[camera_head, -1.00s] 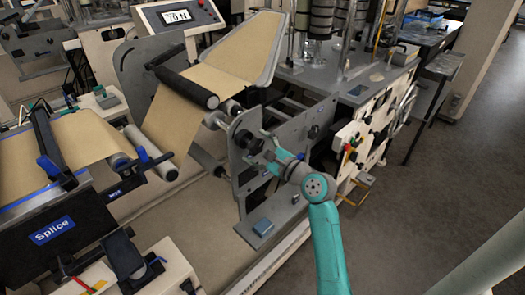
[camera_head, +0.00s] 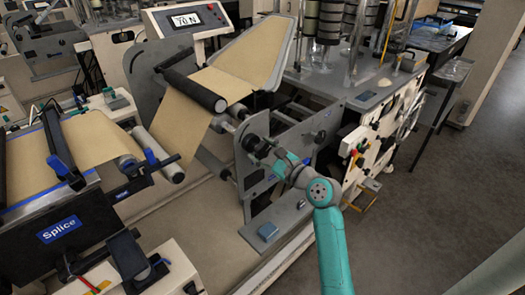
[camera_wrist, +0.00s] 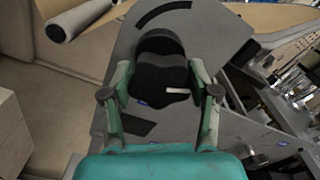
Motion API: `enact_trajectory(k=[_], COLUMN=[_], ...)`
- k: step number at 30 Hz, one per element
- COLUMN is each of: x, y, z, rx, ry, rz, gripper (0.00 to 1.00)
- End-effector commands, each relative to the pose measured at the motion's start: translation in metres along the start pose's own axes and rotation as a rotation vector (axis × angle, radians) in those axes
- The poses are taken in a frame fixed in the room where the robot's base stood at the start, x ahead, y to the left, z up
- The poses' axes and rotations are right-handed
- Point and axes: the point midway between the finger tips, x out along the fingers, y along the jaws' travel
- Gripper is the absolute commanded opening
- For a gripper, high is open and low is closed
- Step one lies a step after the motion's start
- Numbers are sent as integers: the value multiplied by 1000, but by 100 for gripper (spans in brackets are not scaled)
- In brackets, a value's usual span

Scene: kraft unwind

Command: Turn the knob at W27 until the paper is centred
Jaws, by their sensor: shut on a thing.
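The dark lobed knob (camera_wrist: 162,82) with a white mark sits on the grey side plate of the unwind stand. It also shows in the head view (camera_head: 263,150), partly hidden by my gripper. My gripper (camera_wrist: 160,66) has one teal finger on each side of the knob and is shut on it; it also shows in the head view (camera_head: 276,158). The brown kraft paper (camera_head: 183,112) runs down from the upper tray, past a black roller (camera_head: 193,89), towards the splice table. No W27 label can be read.
A display (camera_head: 186,19) reading 70 N is at the top. A cream panel with levers (camera_head: 366,140) stands right of my arm. Open floor (camera_head: 440,215) lies at the right.

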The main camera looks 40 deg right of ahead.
Motion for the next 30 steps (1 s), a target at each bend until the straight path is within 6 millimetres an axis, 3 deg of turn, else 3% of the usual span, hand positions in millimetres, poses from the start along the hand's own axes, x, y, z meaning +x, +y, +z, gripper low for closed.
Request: enact_trajectory(k=[6, 14, 24, 30], x=[0, 0, 0, 0], y=[0, 0, 0, 0], z=[0, 0, 0, 0], rx=[221, 346, 708, 771], ry=[0, 0, 0, 0], rz=[1, 1, 0, 0], gripper=[25, 25, 25, 25])
